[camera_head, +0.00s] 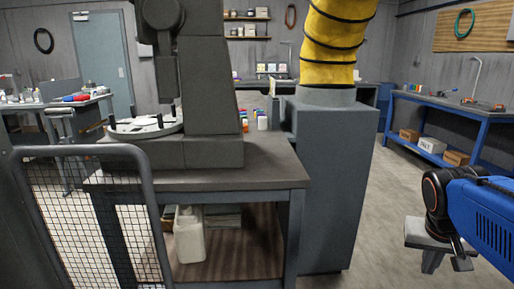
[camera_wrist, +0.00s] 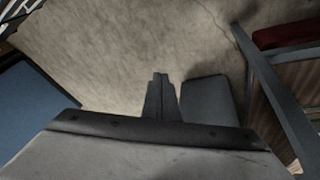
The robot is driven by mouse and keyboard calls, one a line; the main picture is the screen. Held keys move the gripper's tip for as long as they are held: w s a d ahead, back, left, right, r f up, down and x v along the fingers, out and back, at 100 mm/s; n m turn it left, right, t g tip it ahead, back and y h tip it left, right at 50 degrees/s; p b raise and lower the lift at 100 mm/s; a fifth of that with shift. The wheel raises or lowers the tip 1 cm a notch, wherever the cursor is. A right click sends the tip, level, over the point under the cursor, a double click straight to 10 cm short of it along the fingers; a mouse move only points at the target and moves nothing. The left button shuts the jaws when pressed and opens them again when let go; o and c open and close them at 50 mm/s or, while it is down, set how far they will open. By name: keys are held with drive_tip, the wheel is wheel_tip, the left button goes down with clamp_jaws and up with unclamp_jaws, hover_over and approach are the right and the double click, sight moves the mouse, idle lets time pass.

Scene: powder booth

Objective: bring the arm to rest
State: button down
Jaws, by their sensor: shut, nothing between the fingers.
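My gripper (camera_head: 431,264) hangs at the lower right of the head view, at the end of my blue arm, pointing down over the floor. In the wrist view its two fingers (camera_wrist: 160,88) lie together in the middle, shut with nothing between them. The concrete floor (camera_wrist: 150,45) shows beyond the fingertips. My gripper appears apart from the furniture in the head view.
A workbench (camera_head: 270,170) with a grey machine (camera_head: 210,90) stands ahead, beside a grey cabinet (camera_head: 335,180) with a yellow hose (camera_head: 335,40). A mesh guard (camera_head: 90,210) is at left. A blue bench (camera_head: 440,105) stands at right. Open floor (camera_head: 375,220) lies between.

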drive_tip(key=s+a+f+n+t+y, duration=0.2)
drive_tip(key=a+n, duration=0.4)
drive_tip(key=a, duration=0.8)
drive_tip(key=shift+a+f+y, duration=0.35)
drive_tip(key=shift+f+y, duration=0.2)
drive_tip(key=shift+y, duration=0.15)
